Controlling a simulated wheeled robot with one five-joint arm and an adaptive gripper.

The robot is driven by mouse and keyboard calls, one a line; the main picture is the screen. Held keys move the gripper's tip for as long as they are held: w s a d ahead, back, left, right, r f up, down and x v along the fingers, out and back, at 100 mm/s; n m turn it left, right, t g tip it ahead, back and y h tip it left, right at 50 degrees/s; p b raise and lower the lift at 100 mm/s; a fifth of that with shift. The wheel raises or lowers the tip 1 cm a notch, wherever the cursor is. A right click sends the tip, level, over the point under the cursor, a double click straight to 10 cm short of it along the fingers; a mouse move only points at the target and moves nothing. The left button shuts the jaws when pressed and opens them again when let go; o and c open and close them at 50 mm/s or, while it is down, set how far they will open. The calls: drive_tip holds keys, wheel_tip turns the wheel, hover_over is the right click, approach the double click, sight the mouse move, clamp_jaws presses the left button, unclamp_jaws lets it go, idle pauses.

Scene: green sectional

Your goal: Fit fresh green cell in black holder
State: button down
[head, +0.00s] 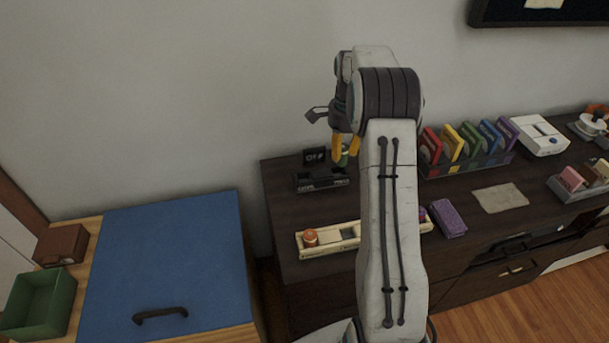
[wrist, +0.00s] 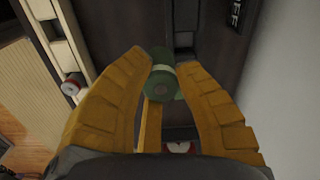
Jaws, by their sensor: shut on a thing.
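My gripper (head: 346,150) has yellow fingers and is shut on a green cell (head: 343,159), held above the dark cabinet top at the black holder's right end. In the wrist view the green cell (wrist: 161,82), with a paler band, sits between the fingertips of my gripper (wrist: 164,70). The black holder (head: 318,182) lies on the cabinet near the wall, with white lettering on its front. In the wrist view its dark channel (wrist: 182,40) runs behind the cell. I cannot tell whether the cell touches it. A red-and-white round end (wrist: 180,147) shows below, partly hidden by my gripper.
A small black OFF sign (head: 314,156) stands behind the holder. A cream tray (head: 318,249) in front holds an orange-topped cell (head: 310,237); my arm hides its middle. A purple box (head: 449,221) and a rack of coloured cases (head: 468,160) stand right. A blue-topped chest (head: 165,250) is left.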

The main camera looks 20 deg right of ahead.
drive_tip(key=p, duration=0.5)
hover_over(304, 172)
drive_tip(key=s, duration=0.2)
wheel_tip(304, 172, down, 6)
drive_tip(key=shift+s+a+r, duration=0.1)
drive_tip(key=shift+a+r, duration=0.05)
drive_tip(key=shift+r, duration=0.1)
drive_tip(key=shift+w+a+f, duration=0.2)
drive_tip(key=shift+a+f, duration=0.05)
drive_tip(key=shift+f, duration=0.05)
drive_tip(key=shift+f+p, duration=0.3)
drive_tip(key=shift+f, duration=1.75)
drive_tip(key=shift+f, duration=0.2)
drive_tip(key=c, duration=1.1)
unclamp_jaws()
drive_tip(key=shift+r, duration=0.1)
drive_tip(key=shift+o, duration=0.2)
